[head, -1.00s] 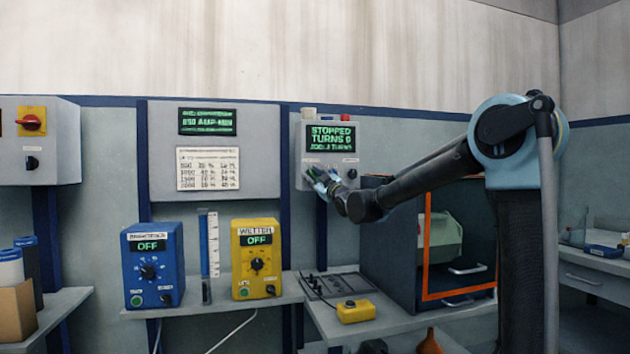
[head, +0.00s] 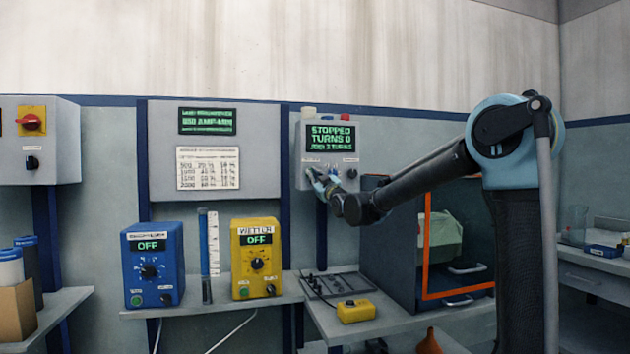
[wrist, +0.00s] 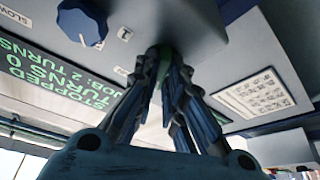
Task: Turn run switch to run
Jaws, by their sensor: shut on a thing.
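The grey control box (head: 312,138) on the wall has a screen (head: 331,137) reading STOPPED, TURNS 0 and a job of 2 turns. My gripper (head: 318,176) is at the lower left of the box's face. In the wrist view my gripper (wrist: 163,60) is shut on a small green part (wrist: 166,108) at the panel, mostly hidden between the fingers. It is where the run switch could be, but its pointing direction cannot be read. A dark blue knob (wrist: 82,20) with a SLOW label sits apart from the fingers, to their left.
A blue unit (head: 152,240) and a yellow unit (head: 258,238), both showing OFF, stand on the shelf at left. A yellow box (head: 356,311) lies on the bench below. A dark cabinet with an orange-edged front (head: 425,245) stands beneath my arm.

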